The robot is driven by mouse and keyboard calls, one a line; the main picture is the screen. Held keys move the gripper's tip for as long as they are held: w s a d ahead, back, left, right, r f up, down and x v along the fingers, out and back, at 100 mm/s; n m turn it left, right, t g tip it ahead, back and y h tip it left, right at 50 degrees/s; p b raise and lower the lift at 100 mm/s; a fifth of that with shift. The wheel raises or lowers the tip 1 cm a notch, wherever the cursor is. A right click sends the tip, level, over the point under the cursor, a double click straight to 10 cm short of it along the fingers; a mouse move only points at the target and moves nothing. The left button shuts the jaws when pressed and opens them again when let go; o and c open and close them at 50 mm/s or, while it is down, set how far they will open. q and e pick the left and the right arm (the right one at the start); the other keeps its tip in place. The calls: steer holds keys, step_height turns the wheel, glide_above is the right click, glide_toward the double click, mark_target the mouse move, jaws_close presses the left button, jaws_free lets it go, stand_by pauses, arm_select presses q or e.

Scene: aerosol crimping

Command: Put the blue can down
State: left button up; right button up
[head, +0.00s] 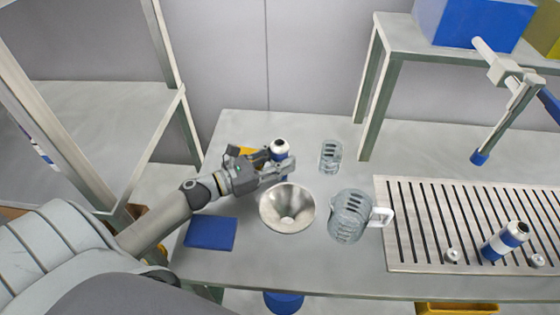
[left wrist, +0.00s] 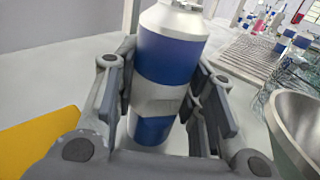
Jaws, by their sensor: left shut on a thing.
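The blue can (head: 279,148), with a white top and a pale band, is upright between the fingers of my left gripper (head: 277,171). In the left wrist view the blue can (left wrist: 172,58) fills the space between the two fingers (left wrist: 160,100), which are shut on it. The can is above or on the grey table (head: 300,125), behind the metal funnel bowl (head: 287,220). I cannot tell whether its base touches the table. My right gripper is not in view.
A small clear beaker (head: 330,157) and a clear jug (head: 347,218) stand to the right. A slatted grate (head: 415,262) holds another blue-and-white can (head: 505,240). A blue mat (head: 211,234) lies front left. A yellow item (left wrist: 35,140) is near the gripper. A raised shelf (head: 395,45) stands behind.

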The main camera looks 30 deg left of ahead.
arm_select(q)
steer(key=shift+f, duration=0.25)
steer(key=shift+f, duration=0.2)
steer(key=o, duration=1.1)
